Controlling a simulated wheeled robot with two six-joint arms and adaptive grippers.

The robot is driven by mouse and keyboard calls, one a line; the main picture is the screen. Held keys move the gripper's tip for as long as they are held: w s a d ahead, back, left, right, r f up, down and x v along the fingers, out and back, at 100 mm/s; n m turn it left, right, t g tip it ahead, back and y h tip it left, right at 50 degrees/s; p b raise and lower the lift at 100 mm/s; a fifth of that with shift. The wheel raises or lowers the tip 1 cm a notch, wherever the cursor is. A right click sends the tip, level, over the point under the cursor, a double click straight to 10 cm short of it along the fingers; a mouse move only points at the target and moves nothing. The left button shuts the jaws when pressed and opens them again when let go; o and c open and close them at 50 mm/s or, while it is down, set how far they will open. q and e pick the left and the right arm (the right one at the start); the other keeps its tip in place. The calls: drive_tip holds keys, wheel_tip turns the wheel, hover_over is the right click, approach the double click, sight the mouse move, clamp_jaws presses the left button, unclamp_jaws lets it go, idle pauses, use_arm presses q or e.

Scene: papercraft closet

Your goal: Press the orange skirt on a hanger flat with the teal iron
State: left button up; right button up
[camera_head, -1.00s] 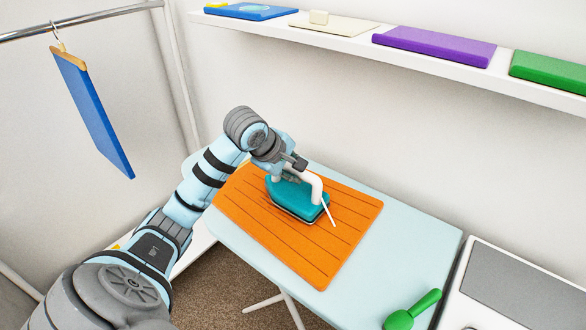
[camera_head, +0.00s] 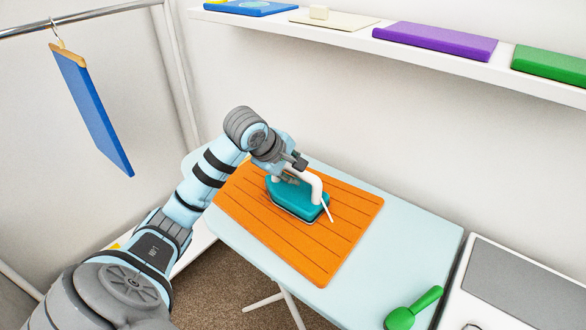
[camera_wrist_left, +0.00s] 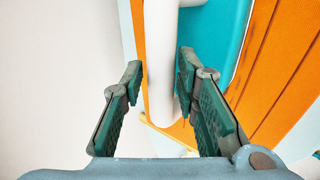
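The orange skirt (camera_head: 338,237) lies spread on the light blue ironing board, with dark crease lines along it. The teal iron (camera_head: 290,197) with its white handle (camera_head: 316,186) sits on the skirt's upper middle. My left gripper (camera_head: 292,172) is at the handle. The iron's teal body (camera_wrist_left: 216,35) shows beyond. A tan strip, perhaps the hanger (camera_wrist_left: 165,135), shows below the handle. My right gripper is not in view.
A blue garment (camera_head: 95,110) hangs at left. A wall shelf (camera_head: 440,62) holds folded pieces.

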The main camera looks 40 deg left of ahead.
use_arm(q)
drive_tip(key=shift+r+p, duration=0.3)
drive_tip(key=shift+r, duration=0.05)
idle(0.4)
clamp_jaws()
